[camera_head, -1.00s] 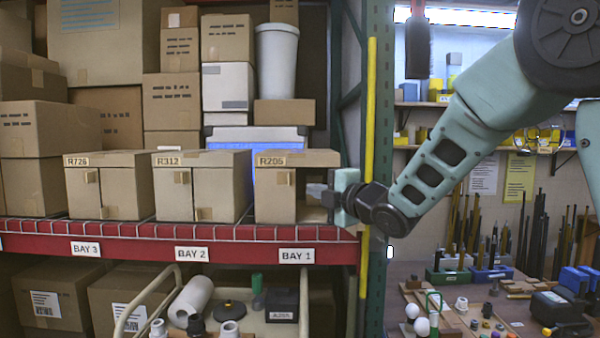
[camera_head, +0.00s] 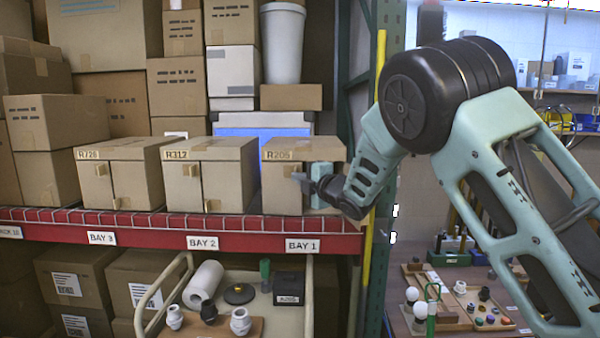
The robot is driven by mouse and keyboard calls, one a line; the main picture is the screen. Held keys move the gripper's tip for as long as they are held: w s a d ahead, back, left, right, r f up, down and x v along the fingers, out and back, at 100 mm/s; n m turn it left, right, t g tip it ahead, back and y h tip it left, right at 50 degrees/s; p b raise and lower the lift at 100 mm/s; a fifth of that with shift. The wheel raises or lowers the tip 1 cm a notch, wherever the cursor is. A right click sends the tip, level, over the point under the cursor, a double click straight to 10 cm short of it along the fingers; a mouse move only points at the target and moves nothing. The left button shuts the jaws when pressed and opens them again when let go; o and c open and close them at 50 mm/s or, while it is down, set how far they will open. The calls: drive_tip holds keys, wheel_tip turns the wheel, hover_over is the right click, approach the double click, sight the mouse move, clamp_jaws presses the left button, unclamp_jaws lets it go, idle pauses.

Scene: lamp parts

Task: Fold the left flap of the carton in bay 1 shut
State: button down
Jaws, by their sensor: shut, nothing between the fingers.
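The bay 1 carton (camera_head: 330,150), labelled R205, stands on the shelf above the BAY 1 sign. Its left flap (camera_head: 280,190) covers the left part of the front and looks about in line with it; I cannot tell whether it lies fully flat. A small tab shows near the flap's upper right edge. My gripper (camera_head: 301,181) is shut and empty at the front of the carton, by the flap's right edge. I cannot tell whether it touches the flap. The gripper and wrist hide much of the carton's right front.
Closed cartons R312 (camera_head: 216,150) and R726 (camera_head: 125,150) stand to the left. The red shelf edge (camera_head: 255,235) runs below; a cart with white fittings (camera_head: 240,321) stands underneath.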

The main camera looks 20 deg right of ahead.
drive_tip(key=shift+w+d, duration=0.1)
drive_tip(key=shift+d, duration=0.05)
drive_tip(key=shift+w+d+r+b, duration=0.15)
drive_tip(key=shift+w+d+b, duration=0.6)
drive_tip(key=shift+b, duration=0.3)
